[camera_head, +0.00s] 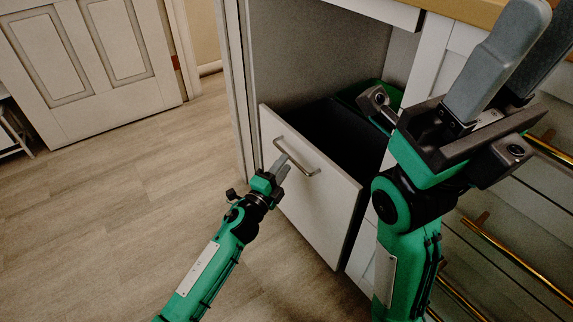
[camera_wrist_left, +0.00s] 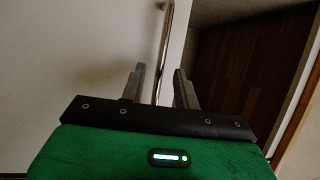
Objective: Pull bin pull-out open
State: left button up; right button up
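The bin pull-out (camera_head: 310,215) has a white front panel and stands partly out of the cabinet. A dark bin (camera_head: 335,130) shows behind its front. A metal bar handle (camera_head: 297,157) is fixed near the top of the front. My left gripper (camera_head: 283,167) is at this handle. In the left wrist view the handle bar (camera_wrist_left: 163,45) runs between the two fingers of the left gripper (camera_wrist_left: 160,82), with gaps visible beside it. My right gripper (camera_head: 535,40) is raised in the right foreground, empty, its fingers apart.
Drawers with brass handles (camera_head: 515,250) are at the right, behind my right arm. A wooden counter (camera_head: 470,10) is above. A white panelled door (camera_head: 90,65) stands at the back left. The wood floor (camera_head: 120,200) left of the pull-out is clear.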

pick_arm(q)
jog(key=shift+x, duration=1.25)
grip_shut()
